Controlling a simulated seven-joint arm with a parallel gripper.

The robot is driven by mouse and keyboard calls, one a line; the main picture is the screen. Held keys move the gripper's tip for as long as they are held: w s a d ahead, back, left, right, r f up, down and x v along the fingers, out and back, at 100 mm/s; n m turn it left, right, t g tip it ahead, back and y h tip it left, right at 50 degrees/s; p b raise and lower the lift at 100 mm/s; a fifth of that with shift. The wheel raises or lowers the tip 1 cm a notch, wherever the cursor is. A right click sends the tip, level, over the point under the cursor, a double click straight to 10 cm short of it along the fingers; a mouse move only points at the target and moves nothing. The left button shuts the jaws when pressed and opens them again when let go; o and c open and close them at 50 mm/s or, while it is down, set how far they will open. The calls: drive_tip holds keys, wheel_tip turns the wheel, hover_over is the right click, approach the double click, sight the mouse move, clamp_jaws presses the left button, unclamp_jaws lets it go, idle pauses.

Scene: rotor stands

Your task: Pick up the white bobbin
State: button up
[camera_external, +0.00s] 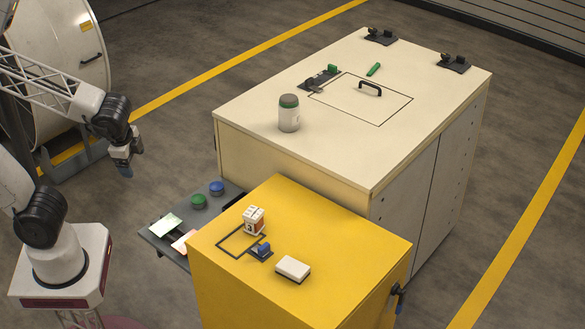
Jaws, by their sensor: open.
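I cannot pick out a plainly recognisable white bobbin. A white, upright, jar-like cylinder with a green and dark top (289,114) stands at the near left of the cream cabinet's top; I cannot tell if it is the bobbin. A small white block with orange-red parts and a "3" on it (253,220) stands on the yellow cabinet. My gripper (125,173) hangs pointing down at the left, in the air, well away from both cabinets. It is open and touches none of these things; its fingers are small here.
The yellow cabinet (350,265) also bears a blue clamp-like part (260,251) and a white box (293,268). A dark side shelf (155,238) holds green (198,201) and blue (216,187) buttons. The cream cabinet (240,115) has a handled hatch (370,88) and dark fittings.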

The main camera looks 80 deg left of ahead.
drive_tip(key=w+a+f+m+y, duration=0.1)
drive_tip(key=w+f+m+y, duration=0.35)
drive_tip(key=w, duration=0.35)
drive_tip(key=m+t+y, duration=0.5)
drive_tip(key=m+t, duration=0.1)
drive_tip(key=m, duration=1.1)
approach(249, 221)
drive_tip(key=shift+h, duration=0.25)
drive_tip(key=x, duration=0.5)
drive_tip(key=shift+s+a+r, duration=0.1)
drive_tip(key=shift+a+r, duration=0.05)
drive_tip(key=shift+a, duration=0.1)
drive_tip(key=shift+x, duration=1.2)
drive_tip(key=shift+x, duration=2.6)
